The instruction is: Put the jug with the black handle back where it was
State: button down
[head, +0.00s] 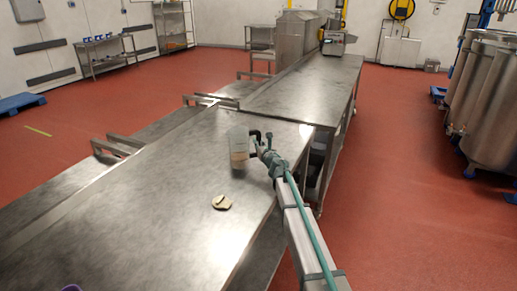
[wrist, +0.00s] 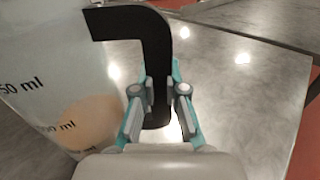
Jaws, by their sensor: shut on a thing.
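The jug with the black handle (head: 239,146) is a clear, see-through measuring jug at the right side of the near steel table in the head view. It also shows large at the left of the wrist view (wrist: 45,85), with "ml" marks and something beige low inside. Its black handle (wrist: 155,45) passes between the fingers of my gripper (wrist: 160,105), which is shut on it. My gripper also shows in the head view (head: 262,146), at the jug's right side. I cannot tell whether the jug's base touches the table.
A small round beige thing (head: 222,202) lies on the near steel table (head: 130,210), in front of the jug. A purple thing (head: 71,288) shows at the bottom edge. The tabletop left of the jug is clear. A second steel table (head: 305,90) extends behind; steel tanks (head: 490,100) stand at right.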

jog(key=shift+f, duration=1.05)
jog(key=shift+f+b, duration=0.2)
jog(key=shift+b, duration=0.1)
jog(key=c, duration=1.2)
grip_release()
jog(key=shift+s, duration=0.1)
jog(key=shift+r, duration=0.15)
jog(key=b+v, duration=0.2)
jog(key=v, duration=1)
